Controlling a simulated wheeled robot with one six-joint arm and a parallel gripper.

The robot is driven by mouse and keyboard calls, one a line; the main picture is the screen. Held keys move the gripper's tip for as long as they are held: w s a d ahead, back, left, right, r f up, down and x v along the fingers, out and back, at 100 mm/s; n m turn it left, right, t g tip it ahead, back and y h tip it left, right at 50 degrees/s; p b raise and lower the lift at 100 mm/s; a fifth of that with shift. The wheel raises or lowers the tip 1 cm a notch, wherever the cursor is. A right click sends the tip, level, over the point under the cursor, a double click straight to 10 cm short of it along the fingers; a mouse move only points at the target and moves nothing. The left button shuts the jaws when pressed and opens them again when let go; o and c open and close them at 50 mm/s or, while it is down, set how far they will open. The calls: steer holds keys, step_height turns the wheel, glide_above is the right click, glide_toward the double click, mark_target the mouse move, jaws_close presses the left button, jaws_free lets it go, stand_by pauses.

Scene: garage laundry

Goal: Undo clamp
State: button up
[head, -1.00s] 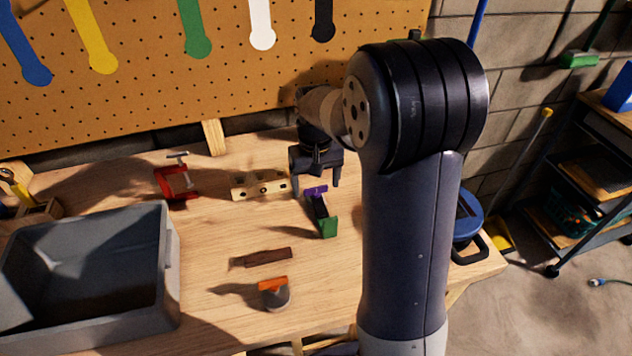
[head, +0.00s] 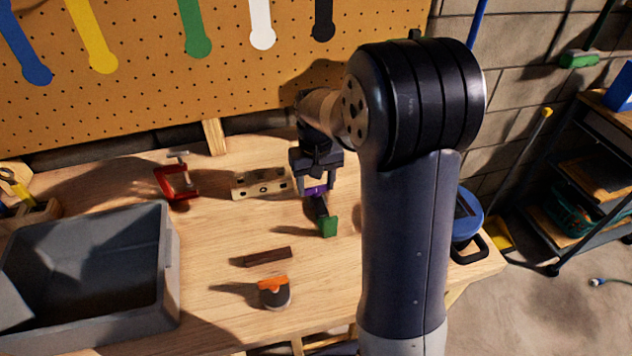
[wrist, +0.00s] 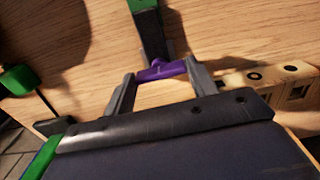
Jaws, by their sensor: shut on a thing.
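A clamp-like tool with a black body, a green end (head: 327,226) and a purple cross handle (head: 314,190) lies on the bench. In the wrist view the purple handle (wrist: 160,69) sits between the two fingers of my gripper (wrist: 160,82), and its ends touch the fingers. My gripper (head: 317,183) is low over the bench in the head view, shut on this handle. The black body (wrist: 153,38) runs away from the handle. A red C-clamp (head: 176,182) with a grey screw stands to the left, apart from my gripper.
A wooden block with holes (head: 261,184) is close on the left of my gripper. A dark brown bar (head: 267,257) and an orange-topped grey object (head: 274,292) lie nearer. A grey bin (head: 172,285) is at the left. A blue round object (head: 468,215) is right of my arm.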

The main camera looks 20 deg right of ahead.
steer(key=shift+n, duration=0.3)
steer(key=n, duration=0.3)
steer(key=shift+n+p, duration=0.3)
steer(key=n, duration=0.4)
steer(key=shift+n, duration=0.3)
steer(key=n, duration=0.4)
steer(key=shift+s+f+n+p, duration=0.1)
steer(key=shift+f+n+p, duration=0.05)
steer(key=shift+n+p, duration=0.15)
steer(key=shift+n, duration=2.1)
steer(key=o, duration=1)
steer(key=shift+r, duration=0.2)
